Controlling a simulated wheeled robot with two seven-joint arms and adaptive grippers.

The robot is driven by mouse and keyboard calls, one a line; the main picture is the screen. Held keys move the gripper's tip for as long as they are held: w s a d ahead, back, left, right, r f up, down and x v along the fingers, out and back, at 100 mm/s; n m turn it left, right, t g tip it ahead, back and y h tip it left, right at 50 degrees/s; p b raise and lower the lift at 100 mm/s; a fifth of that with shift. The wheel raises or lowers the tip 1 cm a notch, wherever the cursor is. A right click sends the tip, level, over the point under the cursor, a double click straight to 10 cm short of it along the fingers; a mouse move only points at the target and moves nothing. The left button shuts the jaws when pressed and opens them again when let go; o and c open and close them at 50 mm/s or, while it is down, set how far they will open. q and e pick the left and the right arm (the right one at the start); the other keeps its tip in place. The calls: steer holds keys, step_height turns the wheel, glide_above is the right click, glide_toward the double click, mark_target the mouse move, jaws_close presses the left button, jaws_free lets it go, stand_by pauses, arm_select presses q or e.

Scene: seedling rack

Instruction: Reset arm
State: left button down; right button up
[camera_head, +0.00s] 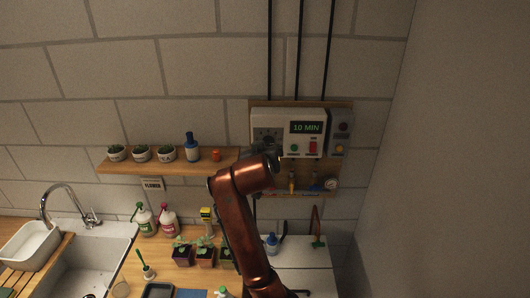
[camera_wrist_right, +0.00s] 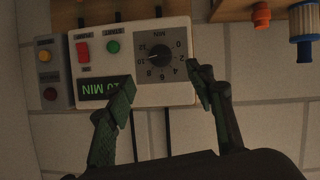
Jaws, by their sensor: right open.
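My right arm rises from the bottom of the head view, and its gripper (camera_head: 270,158) is up at the wall timer box (camera_head: 300,144). The arm partly hides the box's left side. In the right wrist view the picture is upside down, and my right gripper (camera_wrist_right: 160,77) is open and empty. Its two fingers stand apart on either side of the black dial (camera_wrist_right: 160,60). I cannot tell whether they touch it. The dial's pointer is near 10, and the green display (camera_head: 306,127) reads 10 MIN. My left gripper is not in view.
A wooden shelf (camera_head: 115,168) left of the timer holds small pots and a blue bottle (camera_head: 192,147). Below are seedlings (camera_head: 182,255), spray bottles (camera_head: 145,219) and a sink (camera_head: 84,252). Small tools hang under the timer. A bare wall closes the right side.

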steer(key=shift+s+r, duration=0.1)
steer(key=shift+s, duration=0.15)
